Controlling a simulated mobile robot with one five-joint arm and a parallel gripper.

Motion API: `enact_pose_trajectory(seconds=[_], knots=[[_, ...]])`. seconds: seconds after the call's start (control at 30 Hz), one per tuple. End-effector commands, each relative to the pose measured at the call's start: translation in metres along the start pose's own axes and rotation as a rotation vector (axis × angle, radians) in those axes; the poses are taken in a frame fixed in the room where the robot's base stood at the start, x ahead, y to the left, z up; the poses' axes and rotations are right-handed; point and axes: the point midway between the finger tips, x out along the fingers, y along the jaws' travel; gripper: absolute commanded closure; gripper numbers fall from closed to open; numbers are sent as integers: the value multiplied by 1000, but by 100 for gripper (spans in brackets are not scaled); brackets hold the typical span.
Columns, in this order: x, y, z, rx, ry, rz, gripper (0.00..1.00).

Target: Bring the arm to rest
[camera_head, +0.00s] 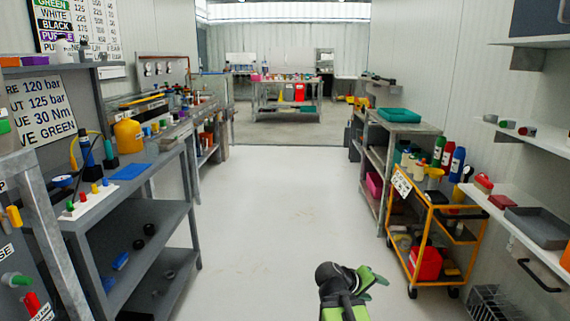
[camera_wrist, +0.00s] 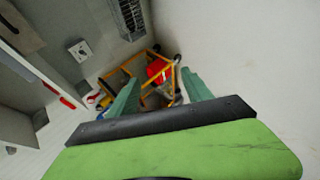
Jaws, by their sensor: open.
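My gripper (camera_head: 372,281) shows at the bottom of the head view, right of centre, held out over the white floor. It is green and black. In the wrist view my gripper (camera_wrist: 160,95) has its two green fingers spread well apart. Nothing is between the fingertips; the yellow trolley (camera_wrist: 110,75) shows beyond them, at a distance. The rest of my arm is mostly out of the head view.
The yellow trolley (camera_head: 413,270) with bottles and a red container stands to the right. Grey workbenches (camera_head: 170,170) line the left, shelves (camera_head: 540,140) the right. The white floor (camera_head: 270,200) between is clear, leading to a far table (camera_head: 286,81).

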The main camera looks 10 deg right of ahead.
Motion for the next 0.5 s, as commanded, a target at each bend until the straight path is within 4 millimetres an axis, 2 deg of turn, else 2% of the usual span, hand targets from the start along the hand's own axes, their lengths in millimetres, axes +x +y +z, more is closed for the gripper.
enact_pose_trajectory(seconds=[0.03,0.1,0.2,0.3,0.47,0.5], knots=[[-27,-25,-9,4,0,-98,42],[-53,-68,-11,14,-18,-237,42],[-85,-117,-7,21,-59,-415,42],[-114,-158,3,30,-117,-588,42],[-160,-208,26,41,-244,-868,42],[-174,-201,30,32,-277,-893,42]])
